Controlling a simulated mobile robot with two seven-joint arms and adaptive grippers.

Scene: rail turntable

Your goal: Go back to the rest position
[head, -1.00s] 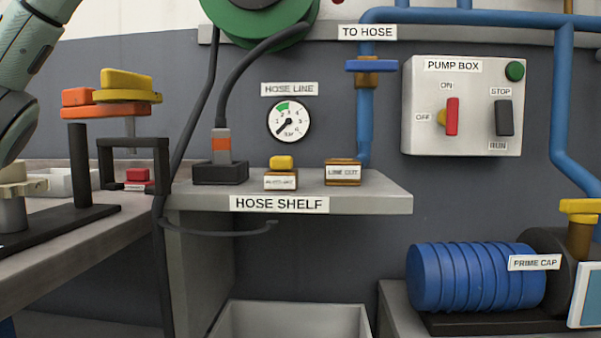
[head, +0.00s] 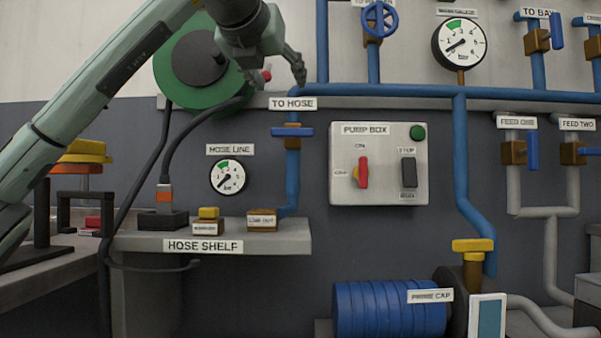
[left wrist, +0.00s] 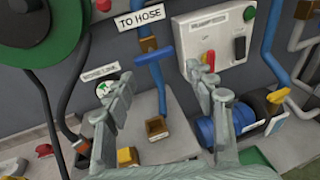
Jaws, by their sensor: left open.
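My left gripper (head: 296,72) is up in front of the wall, above the TO HOSE label and to the right of the green hose reel (head: 166,78). Its arm comes in from the left. In the left wrist view the left gripper (left wrist: 150,80) has its two fingers spread apart with nothing between them. Beyond them show the blue TO HOSE valve handle (left wrist: 150,56) and the pump box (left wrist: 228,42), apart from the fingers as far as I can tell. My right gripper is not in view.
The hose shelf (head: 285,243) holds the hose plug and two small labelled blocks. A blue ribbed pump (head: 385,309) stands at lower right. Pipes, valves and a large gauge (head: 459,45) line the wall. A side bench (head: 50,275) is at left.

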